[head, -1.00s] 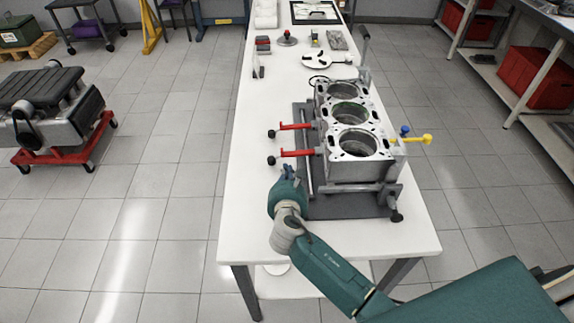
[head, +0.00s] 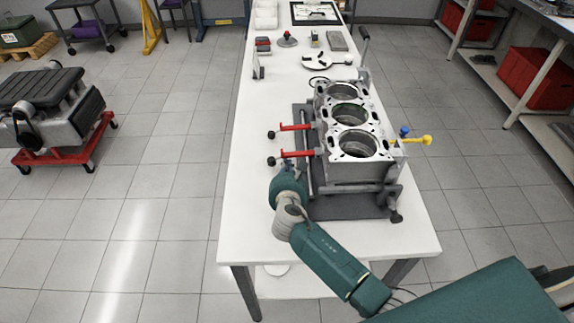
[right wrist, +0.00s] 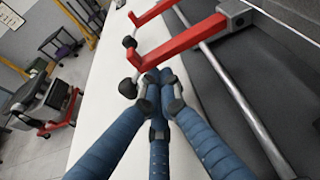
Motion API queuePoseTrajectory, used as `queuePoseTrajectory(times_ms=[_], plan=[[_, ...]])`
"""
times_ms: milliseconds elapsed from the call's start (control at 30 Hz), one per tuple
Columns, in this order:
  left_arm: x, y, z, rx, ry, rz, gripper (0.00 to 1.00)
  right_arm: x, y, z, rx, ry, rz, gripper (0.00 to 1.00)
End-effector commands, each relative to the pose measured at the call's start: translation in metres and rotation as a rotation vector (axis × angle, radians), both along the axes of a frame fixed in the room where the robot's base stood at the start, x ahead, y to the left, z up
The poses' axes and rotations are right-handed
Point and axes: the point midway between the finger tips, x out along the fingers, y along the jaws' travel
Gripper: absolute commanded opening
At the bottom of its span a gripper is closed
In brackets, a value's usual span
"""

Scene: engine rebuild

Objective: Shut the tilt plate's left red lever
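The grey engine block (head: 352,145) stands on the dark grey tilt plate (head: 345,207) at the front of the white table. Two red levers stick out from the plate's left side, a far one (head: 296,127) and a near one (head: 297,153), each ending in a black knob. In the right wrist view the near red lever (right wrist: 180,44) crosses just ahead of my right gripper (right wrist: 160,76). Its blue fingers are drawn together at the tips, with nothing seen between them, close beside the near lever's knob (right wrist: 128,88). Contact is unclear. My left gripper is out of view.
A yellow-knobbed handle (head: 422,140) and a blue knob (head: 405,131) stick out to the right of the block. A metal rod (right wrist: 235,95) runs along the plate's edge. The white table (head: 247,190) is bare left of the levers.

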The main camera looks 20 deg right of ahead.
Motion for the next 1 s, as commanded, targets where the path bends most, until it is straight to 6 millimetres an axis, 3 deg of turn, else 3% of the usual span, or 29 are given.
queuePoseTrajectory(times_ms=[467, 1000], plan=[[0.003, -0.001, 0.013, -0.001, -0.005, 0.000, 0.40, 0.001, 0.002, 0.014, 0.098, -0.031, 0.001, 0.00], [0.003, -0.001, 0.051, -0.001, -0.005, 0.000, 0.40, 0.000, -0.002, 0.061, 0.464, -0.137, 0.001, 0.00]])
